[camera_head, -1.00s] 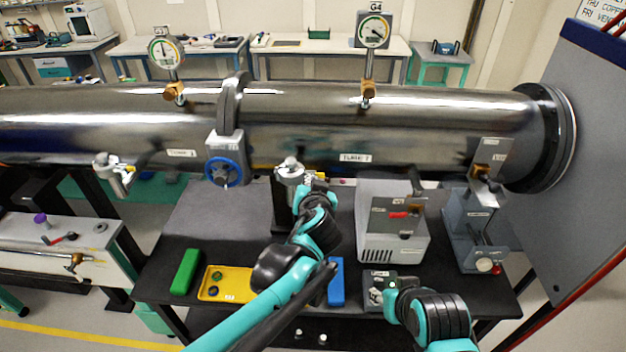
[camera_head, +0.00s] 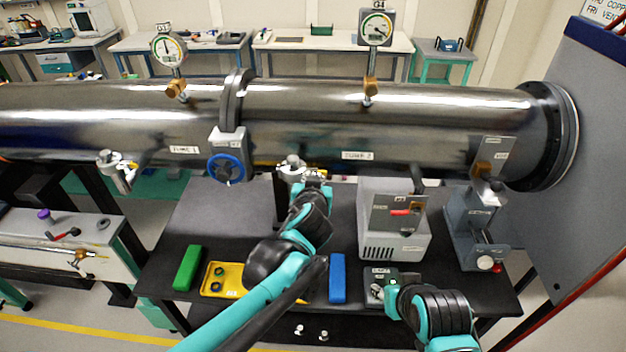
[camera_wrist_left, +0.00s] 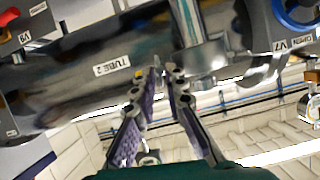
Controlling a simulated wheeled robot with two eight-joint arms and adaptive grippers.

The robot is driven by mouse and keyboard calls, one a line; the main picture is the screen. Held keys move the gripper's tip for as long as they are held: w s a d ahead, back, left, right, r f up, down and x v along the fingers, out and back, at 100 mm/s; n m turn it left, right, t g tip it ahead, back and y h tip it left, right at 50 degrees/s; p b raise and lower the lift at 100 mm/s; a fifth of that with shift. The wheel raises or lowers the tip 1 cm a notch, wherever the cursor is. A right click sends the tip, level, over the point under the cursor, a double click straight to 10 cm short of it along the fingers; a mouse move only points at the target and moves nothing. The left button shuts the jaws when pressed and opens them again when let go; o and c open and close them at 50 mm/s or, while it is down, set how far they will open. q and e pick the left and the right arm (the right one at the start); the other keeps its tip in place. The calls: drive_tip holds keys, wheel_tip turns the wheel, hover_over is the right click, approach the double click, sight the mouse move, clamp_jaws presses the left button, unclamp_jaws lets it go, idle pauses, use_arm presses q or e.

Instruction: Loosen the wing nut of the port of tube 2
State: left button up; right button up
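The steel tube 2 (camera_head: 440,130) runs across the head view, its label also readable in the left wrist view (camera_wrist_left: 112,68). Its port (camera_head: 291,166) hangs under the tube near the flange and shows as a shiny metal cylinder in the left wrist view (camera_wrist_left: 204,55). My left gripper (camera_wrist_left: 165,73) is at the port, fingertips close together with a narrow gap. The wing nut is not clearly made out; something small is at the fingertips, and I cannot tell if it is gripped. My right gripper (camera_head: 384,296) is low, beside a small grey labelled box (camera_head: 378,274); its fingers are unclear.
A blue handwheel valve (camera_head: 227,168) sits left of the port. A grey controller box (camera_head: 393,240) and a stand (camera_head: 476,225) are to the right. A yellow tray (camera_head: 214,291), a green block (camera_head: 187,268) and a blue block (camera_head: 338,278) lie on the black table (camera_head: 222,220).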

use_arm(q)
drive_tip(key=shift+f, duration=0.1)
idle(0.5)
drive_tip(key=s+d+f+m+t+y+b, duration=0.1)
drive_tip(key=s+f+m+t+y+b, duration=0.2)
drive_tip(key=m+b, duration=0.6)
drive_tip(key=s+d+f+m+t+y+b, duration=0.1)
drive_tip(key=s+d+m+t+y+b, duration=0.15)
drive_tip(key=s+m+b, duration=0.6)
drive_tip(key=w+a+f+n+g+y, duration=0.1)
drive_tip(key=w+a+f+n+g, duration=0.1)
drive_tip(key=a+f, duration=0.45)
drive_tip(key=w+a+f+n+g+y, duration=0.1)
drive_tip(key=a+f+n+g, duration=0.15)
drive_tip(key=a, duration=0.65)
drive_tip(key=s+a+f+n+g+h+b, duration=0.2)
drive_tip(key=s+a+f+n+g, duration=0.3)
drive_tip(key=f, duration=0.6)
drive_tip(key=s+a+n, duration=0.2)
drive_tip(key=a, duration=0.1)
drive_tip(key=shift+s+a+f+g, duration=0.25)
drive_tip(key=shift+s+g, duration=0.05)
drive_tip(key=shift+s, duration=0.1)
